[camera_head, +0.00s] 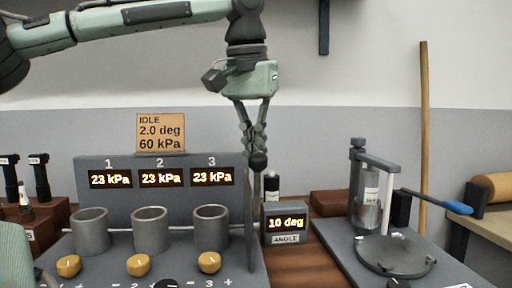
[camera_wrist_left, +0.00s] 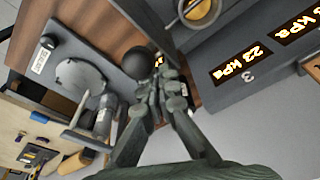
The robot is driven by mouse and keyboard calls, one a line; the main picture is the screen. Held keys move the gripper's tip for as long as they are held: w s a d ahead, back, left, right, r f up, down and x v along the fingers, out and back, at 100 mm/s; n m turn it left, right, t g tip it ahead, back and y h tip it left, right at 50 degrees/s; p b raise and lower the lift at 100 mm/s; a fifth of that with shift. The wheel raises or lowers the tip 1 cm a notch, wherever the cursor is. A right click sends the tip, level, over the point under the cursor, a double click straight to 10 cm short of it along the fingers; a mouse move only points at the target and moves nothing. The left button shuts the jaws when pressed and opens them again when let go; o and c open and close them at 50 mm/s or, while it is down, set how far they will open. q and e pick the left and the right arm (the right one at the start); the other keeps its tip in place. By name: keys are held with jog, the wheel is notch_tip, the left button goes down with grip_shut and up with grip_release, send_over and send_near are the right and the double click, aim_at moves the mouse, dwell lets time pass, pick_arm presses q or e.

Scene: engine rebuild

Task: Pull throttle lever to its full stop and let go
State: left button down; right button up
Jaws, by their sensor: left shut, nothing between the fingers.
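The knob also shows in the left wrist view (camera_wrist_left: 137,62). My left gripper (camera_head: 257,148) reaches down from above, its fingers shut with nothing between them. The angle display (camera_head: 286,224) reads 10 deg. Three console displays each read 23 kPa. My right gripper is not in view.
An idle card (camera_head: 161,132) reading 2.0 deg, 60 kPa stands behind the console. Three grey cylinders and yellow knobs line its front.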

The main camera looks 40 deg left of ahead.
pick_arm(q)
jog(key=shift+s+d, duration=0.1)
jog(key=shift+s+d+f, duration=0.1)
jog(key=shift+s+d, duration=0.55)
jog(key=shift+d, duration=0.2)
jog(key=shift+s+d+f, duration=0.3)
jog(key=shift+s+d, duration=0.45)
jog(key=shift+d, duration=0.15)
jog(key=shift+s+d+f, duration=0.45)
jog(key=shift+s+d, duration=0.25)
jog(key=shift+d, duration=0.15)
